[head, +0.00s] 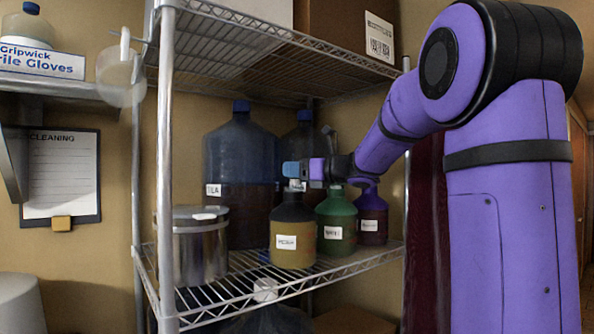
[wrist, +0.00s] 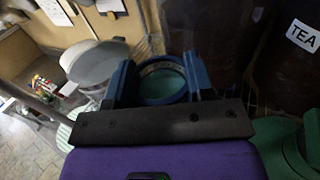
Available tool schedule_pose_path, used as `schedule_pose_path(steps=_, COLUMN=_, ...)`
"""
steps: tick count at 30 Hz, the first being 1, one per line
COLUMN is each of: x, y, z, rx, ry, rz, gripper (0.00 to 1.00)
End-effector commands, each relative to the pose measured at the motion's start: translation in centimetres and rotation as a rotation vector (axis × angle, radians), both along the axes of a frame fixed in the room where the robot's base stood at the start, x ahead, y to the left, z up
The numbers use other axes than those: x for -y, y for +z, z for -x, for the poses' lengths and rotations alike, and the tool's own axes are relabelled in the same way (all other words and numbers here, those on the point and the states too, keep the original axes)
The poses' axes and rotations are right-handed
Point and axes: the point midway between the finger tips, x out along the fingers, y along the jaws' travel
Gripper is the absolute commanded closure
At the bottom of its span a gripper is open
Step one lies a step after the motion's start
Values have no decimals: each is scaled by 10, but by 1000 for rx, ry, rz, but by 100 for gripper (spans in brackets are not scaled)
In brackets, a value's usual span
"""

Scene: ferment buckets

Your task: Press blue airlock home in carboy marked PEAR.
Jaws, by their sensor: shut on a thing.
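My gripper (head: 304,171) with blue fingers is above the dark-topped amber carboy (head: 291,236) on the wire shelf. In the wrist view my gripper (wrist: 161,82) is shut on a round, ring-like thing (wrist: 163,69), seen end-on. It looks like the airlock, but its blue colour is hard to tell from the fingers. In the head view a small pale piece (head: 297,185) shows below the fingers, over the amber carboy's neck; I cannot tell whether it touches. A green carboy (head: 336,222) and a purple carboy (head: 371,218) stand to the right. Their small labels are too blurred to read as PEAR.
A large blue-tinted bottle (head: 240,165) and another (head: 305,130) stand close behind. A metal pot (head: 200,245) is at the left. A shelf post (head: 165,170) and an upper wire shelf (head: 235,35) bound the space. A label reading TEA (wrist: 303,35) shows in the wrist view.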

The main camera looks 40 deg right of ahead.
Motion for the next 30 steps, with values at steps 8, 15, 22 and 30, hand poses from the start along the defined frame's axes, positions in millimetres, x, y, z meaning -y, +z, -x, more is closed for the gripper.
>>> schedule_pose_path(steps=8, x=0, y=0, z=0, rx=1, ry=0, rz=0, gripper=78)
schedule_pose_path(steps=15, x=0, y=0, z=-2, rx=0, ry=0, rz=0, gripper=78)
schedule_pose_path(steps=22, x=0, y=-1, z=-7, rx=1, ry=0, rz=0, gripper=78)
schedule_pose_path(steps=30, x=-1, y=-2, z=-12, rx=1, ry=0, rz=0, gripper=78)
